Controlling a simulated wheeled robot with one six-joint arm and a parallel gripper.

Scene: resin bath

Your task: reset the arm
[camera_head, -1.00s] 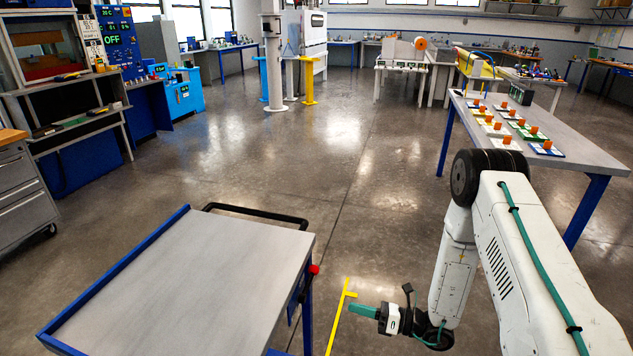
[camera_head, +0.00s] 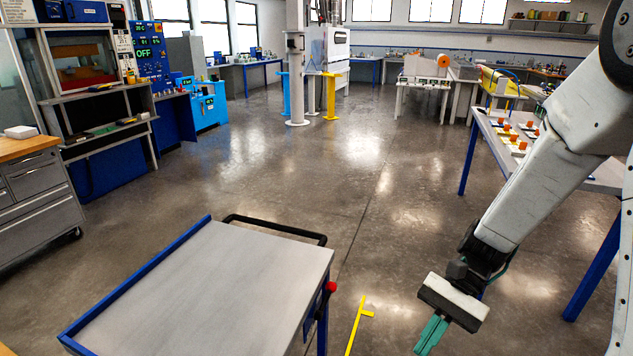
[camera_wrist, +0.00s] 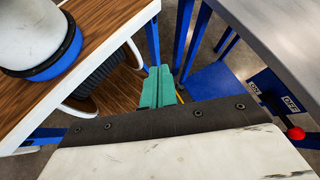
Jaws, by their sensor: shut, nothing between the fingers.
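My gripper (camera_head: 433,334) hangs at the lower right of the head view, to the right of the grey cart and above the floor. Its green fingers are together with nothing between them. They also show closed in the wrist view (camera_wrist: 158,87), pointing down between a wood-topped bench and a grey top with blue legs. My white arm comes in from the upper right of the head view and hides part of the table there.
The grey cart (camera_head: 205,285) has a blue rim, a black handle and a red knob; its top is empty. A table with orange-topped pieces (camera_head: 490,124) stands at right. The wood-topped bench (camera_wrist: 80,52) carries a white, blue-rimmed container (camera_wrist: 38,35). The middle floor is clear.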

